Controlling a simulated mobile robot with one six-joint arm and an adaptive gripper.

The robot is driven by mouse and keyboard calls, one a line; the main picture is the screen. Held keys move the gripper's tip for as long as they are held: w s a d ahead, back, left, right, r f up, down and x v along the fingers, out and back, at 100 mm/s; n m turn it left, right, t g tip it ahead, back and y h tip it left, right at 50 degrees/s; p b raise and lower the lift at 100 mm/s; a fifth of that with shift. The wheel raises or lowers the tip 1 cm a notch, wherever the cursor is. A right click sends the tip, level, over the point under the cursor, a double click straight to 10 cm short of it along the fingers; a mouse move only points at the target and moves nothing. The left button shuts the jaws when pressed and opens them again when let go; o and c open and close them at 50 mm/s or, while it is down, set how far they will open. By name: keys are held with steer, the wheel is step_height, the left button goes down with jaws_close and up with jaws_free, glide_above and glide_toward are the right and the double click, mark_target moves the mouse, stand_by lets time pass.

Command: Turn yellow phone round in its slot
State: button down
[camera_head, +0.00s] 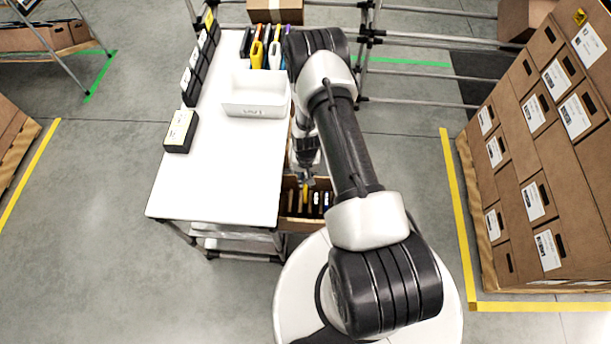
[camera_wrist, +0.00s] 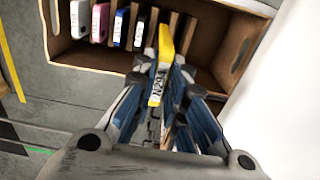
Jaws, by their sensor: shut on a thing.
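The yellow phone (camera_wrist: 162,63) is gripped between the fingers of my gripper (camera_wrist: 158,92) in the wrist view. A white label with dark print faces the camera on its near end. Its far end reaches over the slotted brown carton (camera_wrist: 87,58); I cannot tell how far it sits inside a slot. In the head view my gripper (camera_head: 306,181) is above the carton (camera_head: 292,223), beside the white table, and the phone is mostly hidden there.
In the wrist view, a pink phone (camera_wrist: 99,22), a blue phone (camera_wrist: 120,26) and other phones stand in slots left of the yellow one. The white table (camera_head: 225,190) borders the carton, with a white bin (camera_head: 256,110) and a black box (camera_head: 180,131) on it. Stacked cartons (camera_head: 535,150) stand right.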

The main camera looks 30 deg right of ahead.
step_height(320, 180, down, 13)
steer(key=b, duration=1)
steer(key=shift+f, duration=0.1)
steer(key=shift+f+b, duration=1.05)
steer(key=shift+f, duration=0.25)
steer(key=shift+f, duration=0.3)
stand_by(0.4)
steer(key=c, duration=1.5)
jaws_free()
steer(key=shift+c, duration=0.2)
step_height(320, 180, up, 12)
